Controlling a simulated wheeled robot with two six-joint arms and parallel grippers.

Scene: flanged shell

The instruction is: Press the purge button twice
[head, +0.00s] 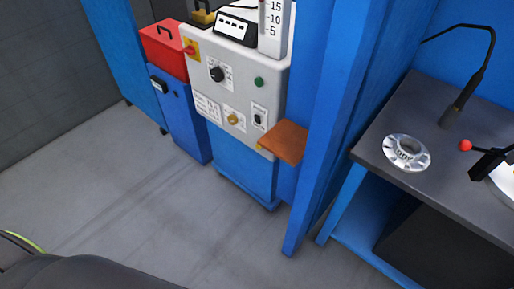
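The grey control panel (208,96) is on a blue cabinet at the upper middle of the head view. On it are a green round button (259,82), a black rotary knob (217,74), a small brass-coloured round control (232,119), a black switch (257,119) and a red handle (189,50) on a yellow plate. The labels are too small to read, so I cannot tell which control is the purge button. Neither of my grippers shows in this view, and nothing touches the panel.
A brown shelf (284,141) juts out at the panel's lower right. A blue post (325,130) stands between the panel and a dark-topped bench (429,190) bearing a flanged metal part (407,152). A red box (164,49) is left of the panel. Grey floor (130,215) in front is clear.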

